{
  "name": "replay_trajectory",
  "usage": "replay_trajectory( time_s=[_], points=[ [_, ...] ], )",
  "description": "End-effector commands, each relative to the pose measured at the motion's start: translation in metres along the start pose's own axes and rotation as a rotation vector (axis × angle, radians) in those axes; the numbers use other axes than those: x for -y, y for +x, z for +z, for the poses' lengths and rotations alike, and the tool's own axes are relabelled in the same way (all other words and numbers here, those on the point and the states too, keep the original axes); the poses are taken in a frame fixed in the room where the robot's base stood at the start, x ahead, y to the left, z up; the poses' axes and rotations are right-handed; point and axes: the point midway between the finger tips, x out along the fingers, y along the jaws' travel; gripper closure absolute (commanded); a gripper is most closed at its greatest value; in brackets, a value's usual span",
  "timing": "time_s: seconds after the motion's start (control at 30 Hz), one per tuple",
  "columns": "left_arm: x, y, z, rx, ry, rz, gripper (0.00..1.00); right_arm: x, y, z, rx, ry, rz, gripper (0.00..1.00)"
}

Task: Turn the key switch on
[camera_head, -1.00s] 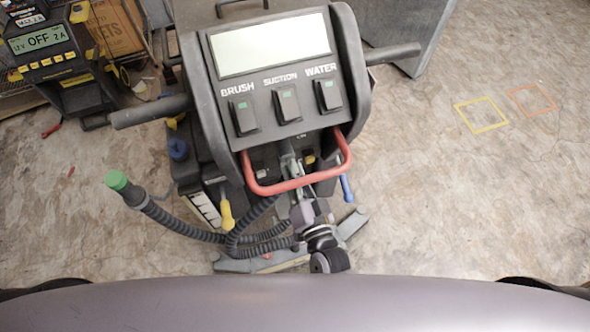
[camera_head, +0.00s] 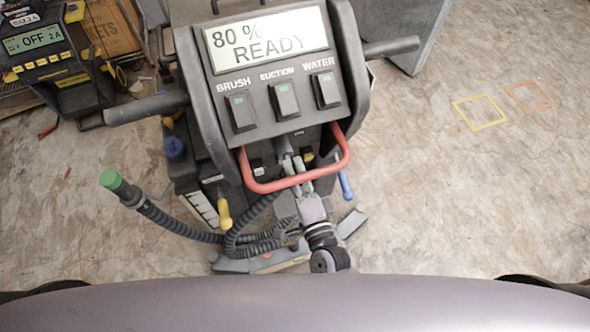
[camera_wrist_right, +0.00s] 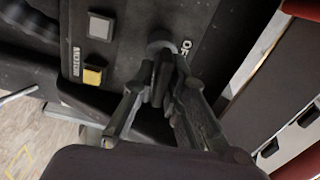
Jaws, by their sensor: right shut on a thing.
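The key switch (camera_wrist_right: 160,46) shows in the right wrist view as a grey round collar on a dark panel, with a partly hidden label beside it. My right gripper (camera_wrist_right: 160,88) is shut on the dark key in front of this collar, and its fingers cover most of the key. In the head view my right gripper (camera_head: 293,172) reaches under the machine's console, inside the red loop handle (camera_head: 300,184). The display (camera_head: 266,40) above is lit and reads "80 % READY". My left gripper is not in view.
Three switches marked BRUSH (camera_head: 240,110), SUCTION (camera_head: 284,99) and WATER (camera_head: 326,89) sit on the console. A yellow button (camera_wrist_right: 93,76) and a grey square button (camera_wrist_right: 100,27) lie beside the key. A green-tipped hose (camera_head: 113,181) stands at left. The floor at right is clear.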

Motion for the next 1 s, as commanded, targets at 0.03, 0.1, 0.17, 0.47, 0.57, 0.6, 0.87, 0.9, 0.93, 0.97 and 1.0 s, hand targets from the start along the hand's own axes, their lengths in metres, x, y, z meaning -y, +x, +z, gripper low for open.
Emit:
replay_trajectory(
  time_s=[0.03,0.1,0.17,0.47,0.57,0.6,0.87,0.9,0.93,0.97,1.0],
  points=[
    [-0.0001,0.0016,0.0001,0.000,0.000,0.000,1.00,-0.0014,-0.0001,0.0000,0.001,0.020,0.001,1.00],
    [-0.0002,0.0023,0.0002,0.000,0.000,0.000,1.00,-0.0016,-0.0001,-0.0001,0.000,0.048,0.001,1.00],
    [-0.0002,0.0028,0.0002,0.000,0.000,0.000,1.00,-0.0017,-0.0001,-0.0001,0.000,0.065,0.001,1.00],
    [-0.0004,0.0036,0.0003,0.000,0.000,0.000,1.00,-0.0016,-0.0002,-0.0001,0.001,0.103,0.002,1.00],
    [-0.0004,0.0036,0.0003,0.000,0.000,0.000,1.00,-0.0015,-0.0002,-0.0001,0.001,0.104,0.002,1.00],
    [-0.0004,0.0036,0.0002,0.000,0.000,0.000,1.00,-0.0015,-0.0002,-0.0001,0.001,0.104,0.002,1.00],
    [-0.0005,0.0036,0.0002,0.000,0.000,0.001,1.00,-0.0015,-0.0002,0.0000,0.000,0.103,0.002,0.82],
    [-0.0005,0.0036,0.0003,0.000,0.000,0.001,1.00,-0.0014,-0.0002,0.0000,0.000,0.103,0.002,0.79],
    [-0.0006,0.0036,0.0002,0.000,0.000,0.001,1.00,-0.0014,-0.0002,0.0000,0.000,0.103,0.002,0.77],
    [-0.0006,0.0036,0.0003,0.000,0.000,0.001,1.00,-0.0013,-0.0002,0.0000,0.000,0.103,0.001,0.75],
    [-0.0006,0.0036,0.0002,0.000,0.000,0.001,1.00,-0.0013,-0.0002,-0.0001,0.000,0.103,0.001,0.72]
  ],
)
